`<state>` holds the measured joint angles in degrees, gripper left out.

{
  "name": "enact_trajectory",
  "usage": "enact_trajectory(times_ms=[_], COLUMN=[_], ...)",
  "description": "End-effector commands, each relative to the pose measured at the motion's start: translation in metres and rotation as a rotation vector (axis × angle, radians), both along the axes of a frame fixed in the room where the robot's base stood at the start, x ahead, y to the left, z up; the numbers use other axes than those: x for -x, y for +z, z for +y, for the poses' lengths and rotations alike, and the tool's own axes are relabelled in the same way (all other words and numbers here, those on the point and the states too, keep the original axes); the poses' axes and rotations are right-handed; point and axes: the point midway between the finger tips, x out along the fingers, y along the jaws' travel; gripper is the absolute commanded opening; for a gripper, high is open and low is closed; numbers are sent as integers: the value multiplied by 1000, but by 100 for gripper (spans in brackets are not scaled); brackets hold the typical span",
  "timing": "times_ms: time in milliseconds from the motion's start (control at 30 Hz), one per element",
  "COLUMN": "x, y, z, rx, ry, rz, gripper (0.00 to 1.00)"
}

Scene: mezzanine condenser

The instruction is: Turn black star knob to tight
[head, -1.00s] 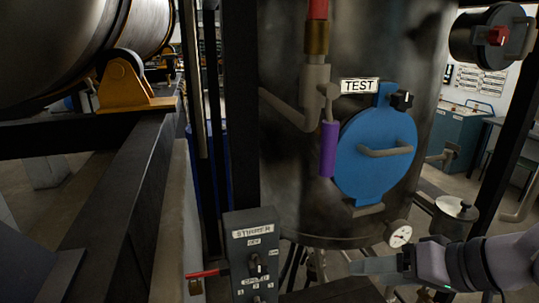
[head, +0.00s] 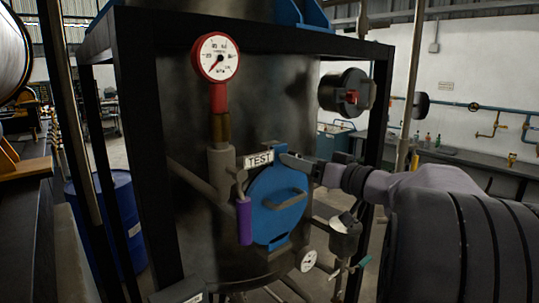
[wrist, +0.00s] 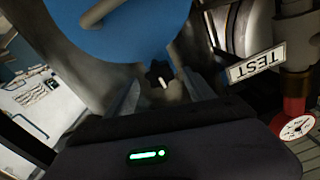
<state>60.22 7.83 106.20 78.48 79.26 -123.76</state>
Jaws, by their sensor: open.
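The black star knob (wrist: 159,74) shows in the wrist view with a white mark on it, at the edge of the round blue door. It appears between my two open fingers; I cannot tell whether they touch it. In the head view my gripper (head: 294,162) is at the upper right edge of the blue door (head: 272,222), and the knob is hidden or too small to make out there. The blue door has a grey bar handle (head: 285,200). The TEST label (head: 258,160) is just left of my fingertips.
A purple-sleeved lever (head: 244,222) hangs left of the door. A red pressure gauge (head: 217,57) stands above on a pipe. A black frame post (head: 140,160) stands at left.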

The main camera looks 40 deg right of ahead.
Motion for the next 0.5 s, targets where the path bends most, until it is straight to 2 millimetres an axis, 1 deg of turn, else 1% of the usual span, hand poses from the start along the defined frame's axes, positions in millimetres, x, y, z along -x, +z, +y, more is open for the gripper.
enact_trajectory(times_ms=[33,100,200,333,500], x=[-10,-22,-32,-38,-38], y=[1,1,0,0,0], z=[2,2,3,4,3], rx=[0,0,0,1,1], ry=[3,2,1,1,1], rz=[1,1,1,2,2], gripper=[62,62,62,62,62])
